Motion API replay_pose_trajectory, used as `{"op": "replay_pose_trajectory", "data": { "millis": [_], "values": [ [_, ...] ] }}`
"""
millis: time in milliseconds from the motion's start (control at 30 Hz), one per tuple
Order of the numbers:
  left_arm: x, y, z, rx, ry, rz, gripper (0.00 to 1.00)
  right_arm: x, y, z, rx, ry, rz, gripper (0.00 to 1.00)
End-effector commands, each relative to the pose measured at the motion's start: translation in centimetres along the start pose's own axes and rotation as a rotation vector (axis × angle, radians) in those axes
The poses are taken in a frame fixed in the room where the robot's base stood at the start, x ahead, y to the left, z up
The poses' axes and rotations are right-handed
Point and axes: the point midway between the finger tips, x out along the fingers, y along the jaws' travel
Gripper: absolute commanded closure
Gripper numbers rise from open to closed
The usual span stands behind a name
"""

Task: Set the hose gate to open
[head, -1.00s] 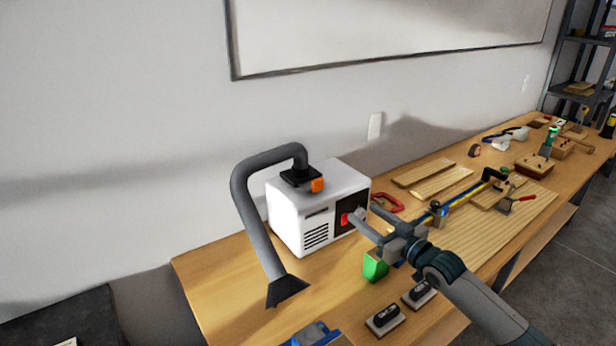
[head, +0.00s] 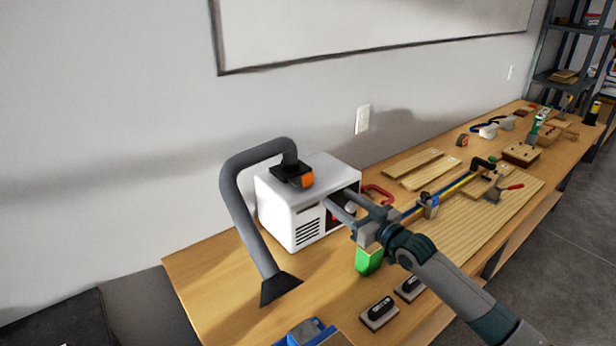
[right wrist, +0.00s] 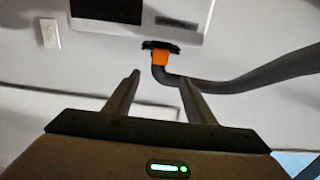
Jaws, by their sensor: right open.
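The hose gate (head: 293,174) is a black fitting with an orange tab (head: 308,180) on top of a white machine (head: 290,212). A grey hose (head: 238,195) rises from it, bends over and comes down to a dark nozzle at the left. The orange tab also shows in the right wrist view (right wrist: 161,58), beyond and between the fingertips. My right gripper (head: 338,198) is open and empty, in front of the machine's dark panel, lower right of the gate and apart from it. The fingers partly hide the panel. My left gripper is not in view.
A green block (head: 369,260) stands below my right gripper. Two dark-topped blocks (head: 380,312) and a blue item (head: 308,331) lie near the front edge. A red clamp (head: 378,192), boards (head: 425,170) and tools fill the bench rightward. Bare bench (head: 215,280) lies left of the nozzle.

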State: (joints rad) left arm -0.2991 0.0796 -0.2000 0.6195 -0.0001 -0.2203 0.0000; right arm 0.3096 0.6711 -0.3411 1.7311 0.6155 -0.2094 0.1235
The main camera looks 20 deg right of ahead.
Motion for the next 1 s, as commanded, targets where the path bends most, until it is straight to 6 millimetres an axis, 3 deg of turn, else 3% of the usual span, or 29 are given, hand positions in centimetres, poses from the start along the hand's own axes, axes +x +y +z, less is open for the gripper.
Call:
{"op": "replay_pose_trajectory", "data": {
  "millis": [700,1000],
  "values": [
    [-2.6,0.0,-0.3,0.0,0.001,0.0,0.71,11.1,0.0,-0.2,-0.002,-0.001,0.0,0.5],
    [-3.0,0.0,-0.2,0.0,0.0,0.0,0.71,14.3,0.0,-0.1,-0.001,0.0,0.0,0.5]
  ]
}}
